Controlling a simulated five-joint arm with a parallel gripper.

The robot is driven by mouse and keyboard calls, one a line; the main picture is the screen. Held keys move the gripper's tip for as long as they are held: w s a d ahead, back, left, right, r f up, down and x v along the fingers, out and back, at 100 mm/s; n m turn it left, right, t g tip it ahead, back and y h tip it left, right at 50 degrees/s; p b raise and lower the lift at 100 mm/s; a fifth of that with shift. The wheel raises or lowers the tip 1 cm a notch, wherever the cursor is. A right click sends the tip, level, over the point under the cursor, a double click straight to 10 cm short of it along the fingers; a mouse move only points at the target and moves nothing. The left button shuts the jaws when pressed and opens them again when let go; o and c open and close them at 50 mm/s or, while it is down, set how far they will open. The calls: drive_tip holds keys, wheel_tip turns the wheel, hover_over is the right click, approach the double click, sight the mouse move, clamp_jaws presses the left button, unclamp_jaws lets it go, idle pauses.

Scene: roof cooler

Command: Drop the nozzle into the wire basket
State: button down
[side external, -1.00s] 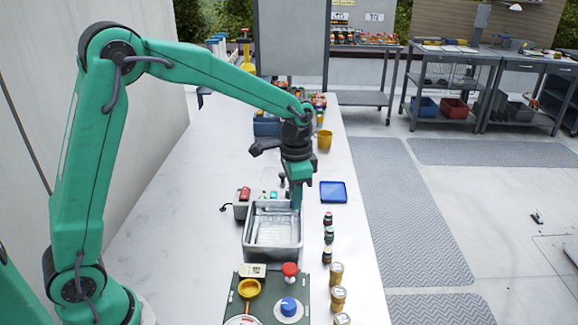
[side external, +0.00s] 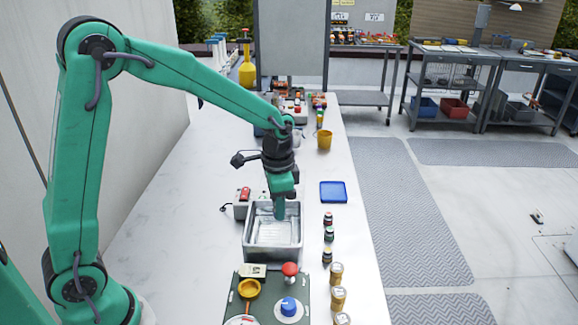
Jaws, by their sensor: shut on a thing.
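My gripper (side external: 280,208) points down over the back part of an open grey metal container (side external: 250,250), which I take for the wire basket. Its sides look solid, and fine wire detail is too small to make out. The gripper's fingertips are at about rim height, and I cannot tell how far they reach inside. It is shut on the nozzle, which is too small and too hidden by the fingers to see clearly. The visible floor of the container looks empty.
A panel with a red knob (side external: 289,269) and a blue knob (side external: 288,305) stands in front. Small bottles (side external: 328,234) and amber jars (side external: 337,298) line the right edge. The table's left side is clear.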

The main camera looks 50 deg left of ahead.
drive_tip(key=shift+f, duration=2)
drive_tip(key=c, duration=1.1)
unclamp_jaws()
drive_tip(key=shift+r, duration=0.1)
drive_tip(key=shift+r, duration=3.8)
